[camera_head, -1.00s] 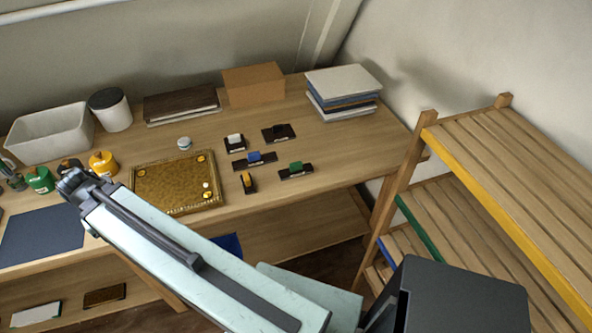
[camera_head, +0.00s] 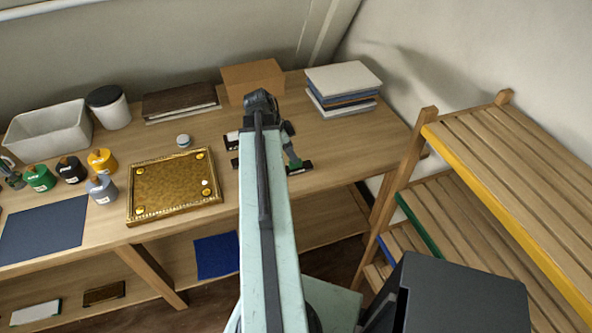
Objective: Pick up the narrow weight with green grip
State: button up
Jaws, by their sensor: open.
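The narrow weight with green grip (camera_head: 301,168) lies on the wooden console, just right of my arm. It has a dark base, and its green grip is partly covered by a dark part in front of or above it. My gripper (camera_head: 262,101) is at the far end of my raised arm, above the console and up-left of this weight in the picture. It is open, and nothing shows in it. My arm hides much of the group of weights. A weight at the left (camera_head: 231,140) and the end of another (camera_head: 235,163) show beside it.
A gilt tray (camera_head: 150,214) lies left of my arm, with several small coloured pots further left. A cardboard box (camera_head: 252,77) and a stack of books (camera_head: 343,90) stand behind. A slatted wooden rack (camera_head: 520,160) is at the right. The console's right end is clear.

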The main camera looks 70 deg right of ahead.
aim_at(295, 166)
jog(key=b+x, duration=0.1)
jog(key=x, duration=0.1)
jog(key=b+x, duration=0.4)
jog(key=shift+w+f, duration=0.3)
jog(key=shift+f, duration=0.05)
jog(key=shift+r, duration=0.2)
grip_shut()
